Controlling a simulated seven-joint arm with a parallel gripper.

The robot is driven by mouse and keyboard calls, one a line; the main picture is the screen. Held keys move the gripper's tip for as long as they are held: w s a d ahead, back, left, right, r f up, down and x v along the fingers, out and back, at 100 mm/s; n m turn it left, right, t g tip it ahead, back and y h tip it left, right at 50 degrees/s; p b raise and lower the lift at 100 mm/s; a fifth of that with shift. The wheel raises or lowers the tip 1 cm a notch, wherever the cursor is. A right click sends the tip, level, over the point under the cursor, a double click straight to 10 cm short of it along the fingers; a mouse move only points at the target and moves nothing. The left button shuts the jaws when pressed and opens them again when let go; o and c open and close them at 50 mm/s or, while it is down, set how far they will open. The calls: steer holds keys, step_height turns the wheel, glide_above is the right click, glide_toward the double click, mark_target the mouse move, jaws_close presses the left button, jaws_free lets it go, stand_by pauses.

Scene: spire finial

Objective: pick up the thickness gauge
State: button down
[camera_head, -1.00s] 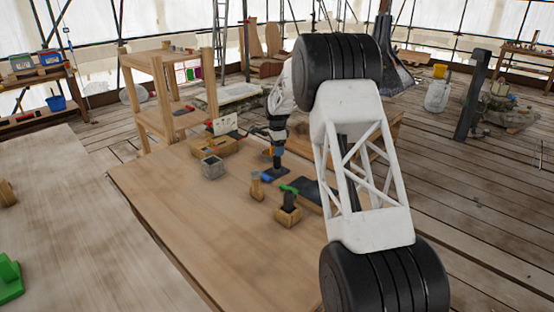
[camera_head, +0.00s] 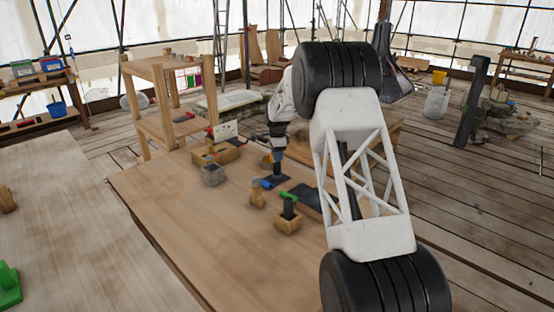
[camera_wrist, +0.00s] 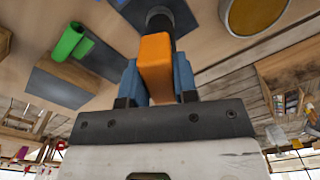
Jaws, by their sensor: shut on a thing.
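The thickness gauge appears to be the orange-bodied thing (camera_wrist: 156,62) held between the blue fingers of my gripper (camera_wrist: 157,82) in the wrist view. A black round end, partly covered by the orange part, shows beyond it. In the head view, my gripper (camera_head: 278,158) is over the table, above a dark mat (camera_head: 278,181). The gauge is too small to make out clearly there. My gripper is shut on it, and a small gap seems to lie between the fingertips and the mat.
A blue thing (camera_head: 267,184) lies by the mat. A round yellowish thing (camera_wrist: 256,12) is close to my gripper. The table's front left is clear.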

steer(key=shift+r, duration=1.65)
steer(key=shift+s+r, duration=0.15)
steer(key=shift+s, duration=0.1)
steer(key=s+d+r, duration=0.1)
steer(key=s+d, duration=0.1)
steer(key=s, duration=1.3)
steer(key=shift+s+d+r, duration=0.15)
steer(key=shift+d, duration=0.05)
